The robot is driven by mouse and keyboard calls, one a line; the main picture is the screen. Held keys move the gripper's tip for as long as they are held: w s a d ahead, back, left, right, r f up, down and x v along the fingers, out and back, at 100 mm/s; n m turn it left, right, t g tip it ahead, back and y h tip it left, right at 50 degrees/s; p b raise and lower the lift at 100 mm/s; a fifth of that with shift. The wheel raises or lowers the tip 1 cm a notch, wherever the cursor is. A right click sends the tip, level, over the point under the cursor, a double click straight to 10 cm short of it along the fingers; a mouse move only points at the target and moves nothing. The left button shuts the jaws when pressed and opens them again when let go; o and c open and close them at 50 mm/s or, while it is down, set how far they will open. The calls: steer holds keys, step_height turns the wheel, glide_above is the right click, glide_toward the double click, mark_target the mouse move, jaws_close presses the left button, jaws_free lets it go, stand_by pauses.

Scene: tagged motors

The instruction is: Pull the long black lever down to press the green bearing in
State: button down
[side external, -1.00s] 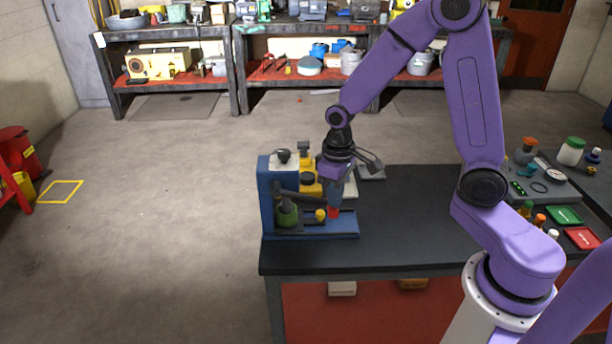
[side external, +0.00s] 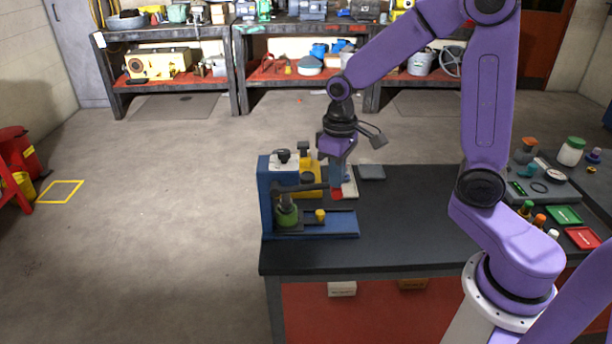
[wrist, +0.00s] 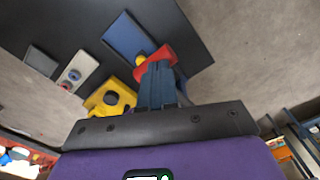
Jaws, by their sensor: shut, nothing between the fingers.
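The blue press (side external: 265,198) stands at the left end of the dark bench. Its long black lever (side external: 308,188) reaches right, close to level, toward my gripper. The green bearing (side external: 287,216) sits upright on the press base, with a grey ram just above it; I cannot tell how far in it is. In the wrist view the shut fingers (wrist: 157,60) cover the lever, and the blue press base (wrist: 124,35) shows beyond.
A yellow-and-black device (side external: 310,180) stands behind the press; it also shows in the wrist view (wrist: 110,98). A small yellow knob (side external: 320,215) is on the press base. A grey flat block (side external: 371,172) lies behind. The bench middle (side external: 410,215) is clear.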

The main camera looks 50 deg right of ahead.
step_height(320, 180, up, 10)
steer(key=shift+f, duration=0.2)
stand_by(0.9)
steer(key=s+a+f+n, duration=0.1)
steer(key=s+f+n, duration=0.2)
steer(key=s, duration=0.8)
steer(key=s+a+f+n, duration=0.2)
steer(key=s+n, duration=0.4)
steer(key=s, duration=0.5)
steer(key=shift+a+f+n, duration=0.3)
steer(key=shift+f, duration=0.35)
